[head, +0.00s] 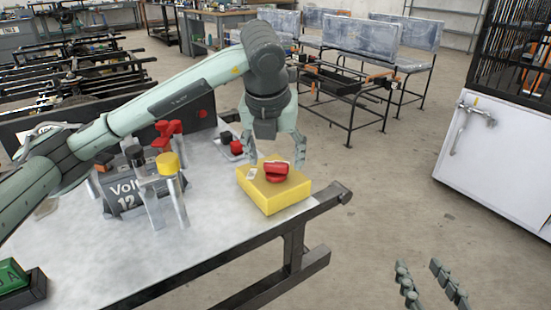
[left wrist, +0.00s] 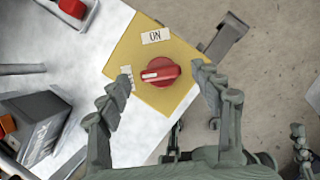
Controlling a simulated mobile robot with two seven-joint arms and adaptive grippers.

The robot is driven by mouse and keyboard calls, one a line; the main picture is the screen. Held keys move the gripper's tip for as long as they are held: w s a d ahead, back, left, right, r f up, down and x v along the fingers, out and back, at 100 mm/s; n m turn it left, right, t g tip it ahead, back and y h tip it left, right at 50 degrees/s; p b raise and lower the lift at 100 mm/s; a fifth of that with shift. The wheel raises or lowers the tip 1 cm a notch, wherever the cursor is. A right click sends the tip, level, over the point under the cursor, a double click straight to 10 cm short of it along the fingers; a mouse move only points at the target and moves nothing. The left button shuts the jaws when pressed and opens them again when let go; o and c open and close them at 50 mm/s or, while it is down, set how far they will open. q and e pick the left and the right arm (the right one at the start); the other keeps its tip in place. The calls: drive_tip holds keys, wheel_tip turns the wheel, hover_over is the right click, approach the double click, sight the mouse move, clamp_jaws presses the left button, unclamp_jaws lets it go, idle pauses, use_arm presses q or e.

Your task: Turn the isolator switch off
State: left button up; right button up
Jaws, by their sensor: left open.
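The isolator switch is a yellow box (head: 284,199) near the right edge of the bench, with a red knob (head: 277,173) on top. In the left wrist view, the knob (left wrist: 160,71) has a white mark on its left side, towards a second label (left wrist: 125,84) partly hidden by a finger. The "ON" label (left wrist: 155,36) lies above the knob. My left gripper (head: 276,160) is open above the box, pointing down, its fingers on either side of the knob with gaps; contact is not visible. My right gripper (head: 418,268) is open and empty, off the bench at lower right.
A "Volt 12" battery (head: 125,198) with a red clamp (head: 167,133) and yellow-capped post (head: 168,163) stands left of the switch. A small red-and-black part (head: 232,146) lies behind it. A green block (head: 12,276) sits at the bench's lower left. The bench front is clear.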

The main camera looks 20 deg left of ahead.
use_arm(q)
drive_tip(key=v, duration=1.1)
drive_tip(key=shift+f, duration=0.1)
